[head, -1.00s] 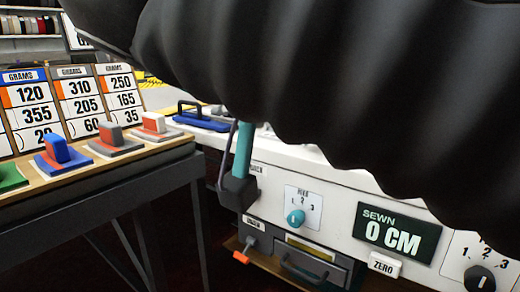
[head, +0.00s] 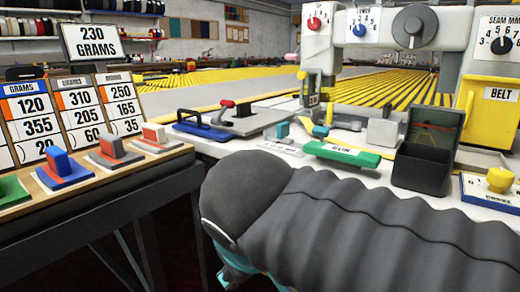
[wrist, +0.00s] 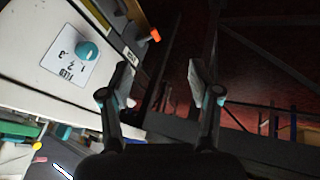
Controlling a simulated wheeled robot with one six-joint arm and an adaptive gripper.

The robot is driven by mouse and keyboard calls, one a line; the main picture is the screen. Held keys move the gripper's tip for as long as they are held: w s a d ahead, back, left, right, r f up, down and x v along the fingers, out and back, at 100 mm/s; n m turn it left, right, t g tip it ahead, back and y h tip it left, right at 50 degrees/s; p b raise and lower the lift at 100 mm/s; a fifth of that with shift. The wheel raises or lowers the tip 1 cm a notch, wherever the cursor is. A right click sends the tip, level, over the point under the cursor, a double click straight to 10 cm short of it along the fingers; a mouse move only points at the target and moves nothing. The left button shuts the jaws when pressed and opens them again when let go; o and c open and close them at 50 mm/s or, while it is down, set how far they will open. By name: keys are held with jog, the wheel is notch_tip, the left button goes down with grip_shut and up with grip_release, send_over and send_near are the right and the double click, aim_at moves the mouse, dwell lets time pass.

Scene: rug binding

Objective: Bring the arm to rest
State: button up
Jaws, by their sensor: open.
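My gripper (wrist: 161,85) is open in the wrist view, with nothing between its two fingers. It points toward the dark floor (wrist: 245,70) just off the machine's front panel. The white panel (wrist: 35,40) with a teal feed knob (wrist: 87,51) lies to the left of the fingers, apart from them. In the head view my dark ribbed arm fills the lower middle and right, low in front of the machine table.
An orange-tipped lever (wrist: 154,35) sticks out near the left finger. In the head view a bench with colored blocks (head: 62,169) stands left.

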jog(key=s+d+f+m+p, duration=0.1)
jog(key=d+f+m+p, duration=0.1)
jog(key=d, duration=0.6)
jog(key=s+d+f+m+p, duration=0.1)
jog(key=d+f+m+p, duration=0.1)
jog(key=d+m+p, duration=0.3)
jog(key=shift+s+d+f+m+g, duration=0.2)
jog(key=shift+s+d+m+g, duration=0.15)
jog(key=shift+d, duration=1.7)
